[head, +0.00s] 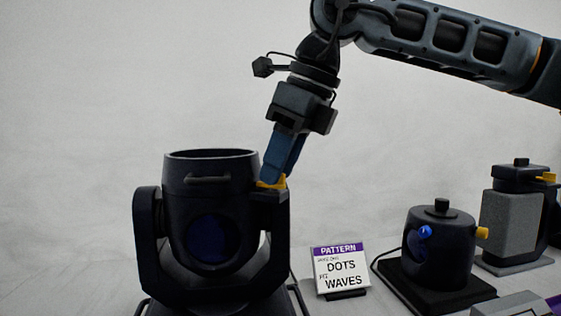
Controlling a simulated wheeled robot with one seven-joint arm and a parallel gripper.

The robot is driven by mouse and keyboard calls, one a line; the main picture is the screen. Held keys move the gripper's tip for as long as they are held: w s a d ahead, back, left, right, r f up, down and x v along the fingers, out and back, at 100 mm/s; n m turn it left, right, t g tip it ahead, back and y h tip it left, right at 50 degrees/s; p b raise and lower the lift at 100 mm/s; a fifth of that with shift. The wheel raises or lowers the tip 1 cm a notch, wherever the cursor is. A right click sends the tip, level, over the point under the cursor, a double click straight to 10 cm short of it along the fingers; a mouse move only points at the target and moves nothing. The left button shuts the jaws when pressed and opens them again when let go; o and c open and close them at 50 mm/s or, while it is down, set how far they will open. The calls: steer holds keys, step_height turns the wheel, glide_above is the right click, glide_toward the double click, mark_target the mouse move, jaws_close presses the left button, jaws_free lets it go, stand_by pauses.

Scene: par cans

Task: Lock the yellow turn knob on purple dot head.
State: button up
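A large dark moving-head light (210,218) sits in a U-shaped yoke on the left, with a round blue lens facing me. A yellow turn knob (272,184) shows at the top of the yoke's right arm. My gripper (274,178) reaches down from above, slightly tilted, with its blue fingers at the knob. The fingers overlap in this view and partly hide the knob, so I cannot tell whether they grip it. No purple dot is visible on the head from here. A sign (341,270) with a purple "PATTERN" strip reads DOTS and WAVES.
A smaller dark round fixture (440,250) with a yellow side knob (482,233) stands on a black base at the right. Behind it is a grey and black unit (513,215) with a yellow part on top. A grey box edge shows at the bottom right.

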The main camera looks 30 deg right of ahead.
steer(key=v, duration=0.7)
steer(key=shift+s+r+p, duration=0.2)
steer(key=shift+r+p, duration=0.15)
